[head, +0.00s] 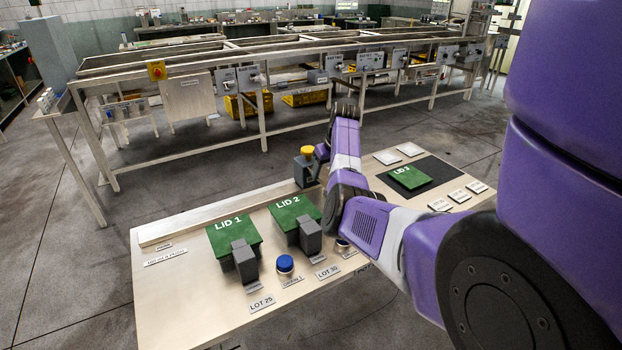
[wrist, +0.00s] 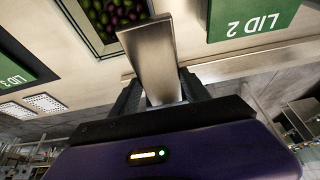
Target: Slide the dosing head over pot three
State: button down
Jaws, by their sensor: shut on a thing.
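In the wrist view my gripper (wrist: 160,92) is shut on a brushed steel block (wrist: 148,52), which sticks out beyond the fingers. Whether this block is part of the dosing head I cannot tell. An open square pot (wrist: 90,40) of dark green and purple olives lies beside the block, to its left, and the block overlaps its edge in the picture. No pot number is readable there. In the head view my arm hides the fingers and this pot. A grey block with a yellow cap (head: 307,152) stands at the table's back edge, beside my arm's far end.
Green LID 1 (head: 233,231) and LID 2 (head: 293,212) lie left of my arm, with grey blocks in front. LID 3 (head: 409,177) lies on a black mat at the right. A blue button (head: 285,263) is at the front. A long steel machine (head: 300,60) stands behind.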

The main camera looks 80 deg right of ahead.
jog(key=shift+s+d+r+b, duration=0.15)
jog(key=shift+s+d+b, duration=0.5)
jog(key=shift+s+d, duration=1.25)
jog(key=shift+s, duration=0.15)
jog(key=c, duration=0.5)
grip_release()
jog(key=shift+a, duration=0.1)
jog(key=v, duration=0.7)
jog(key=shift+s+a+r+b, duration=0.1)
jog(key=shift+a+r+b, duration=0.05)
jog(key=shift+r+b, duration=0.15)
